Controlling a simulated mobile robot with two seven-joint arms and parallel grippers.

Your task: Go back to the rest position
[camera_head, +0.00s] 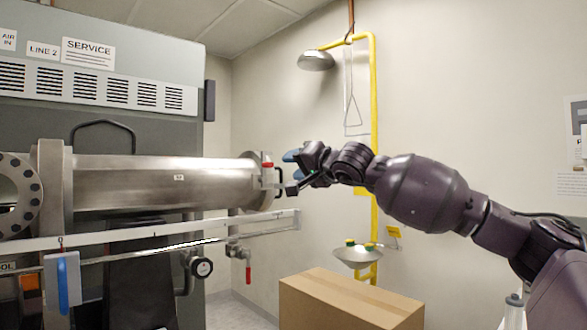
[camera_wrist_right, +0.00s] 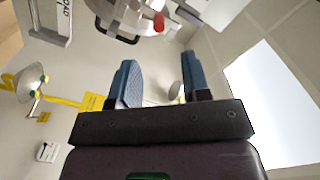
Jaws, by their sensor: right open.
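My right arm reaches in from the right in the head view. Its gripper (camera_head: 291,171) is close to the capped end of a long steel cylinder (camera_head: 160,183); from this angle I cannot tell the exact gap. In the right wrist view the two blue fingers of the right gripper (camera_wrist_right: 157,68) stand apart with nothing between them. Beyond them, at the top, is a metal end fitting with a red part (camera_wrist_right: 158,22). That red part also shows at the cylinder's end in the head view (camera_head: 267,165). My left gripper is not in view.
A white rail (camera_head: 150,232) runs below the cylinder. A cardboard box (camera_head: 340,300) stands below my right arm. Behind it are a yellow safety-shower pipe (camera_head: 373,100) and an eyewash bowl (camera_head: 358,257). A grey cabinet (camera_head: 100,125) stands at left.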

